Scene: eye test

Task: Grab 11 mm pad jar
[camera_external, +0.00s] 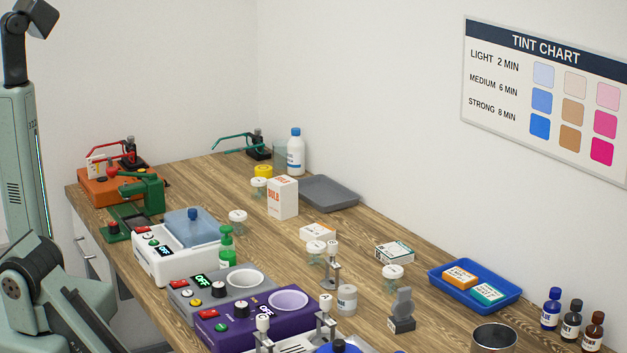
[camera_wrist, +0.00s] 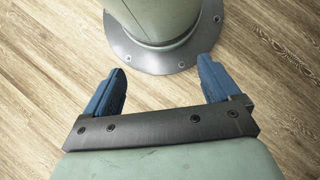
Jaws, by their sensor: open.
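Several small clear jars with white lids stand on the wooden bench in the external view: a far jar (camera_external: 259,188), a jar left of centre (camera_external: 238,222), a middle jar (camera_external: 316,251) and a right jar (camera_external: 393,278). Their lid marks are too small to read, so I cannot tell which is the 11 mm pad jar. My gripper (camera_wrist: 163,78) shows in the wrist view with its two blue fingers spread and nothing between them. It is away from all the jars; none shows in the wrist view. The external view does not clearly show its fingers.
The bench is crowded. A white BULB box (camera_external: 283,198), a grey tray (camera_external: 328,193) and a blue tray (camera_external: 440,275) stand there. A white heater (camera_external: 170,262) and a purple warmer (camera_external: 245,329) line the near-left edge. Bottles (camera_external: 571,322) stand at right.

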